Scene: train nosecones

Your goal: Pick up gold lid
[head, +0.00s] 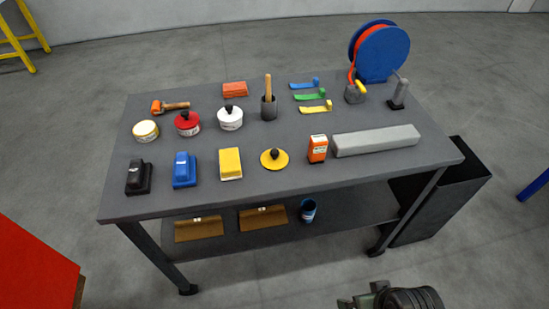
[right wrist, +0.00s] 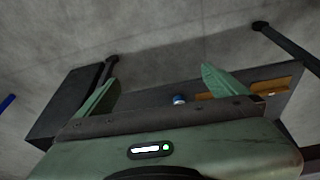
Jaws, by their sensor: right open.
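The gold lid (head: 266,160) is a round yellow disc with a black knob. It lies flat on the grey table, near the front middle. My right gripper (head: 363,296) shows at the bottom edge of the head view, in front of the table and well apart from the lid. In the right wrist view the right gripper (right wrist: 163,90) has its fingers spread with nothing held between them. The lid does not show in that view. My left gripper is not in view.
On the table (head: 220,201), a yellow block (head: 231,164) is left of the lid and an orange box (head: 317,148) right of it. Tins with red (head: 187,118) and white (head: 230,112) lids stand behind. A long grey bar (head: 376,140) lies right. A black bin (head: 447,195) stands beside the table.

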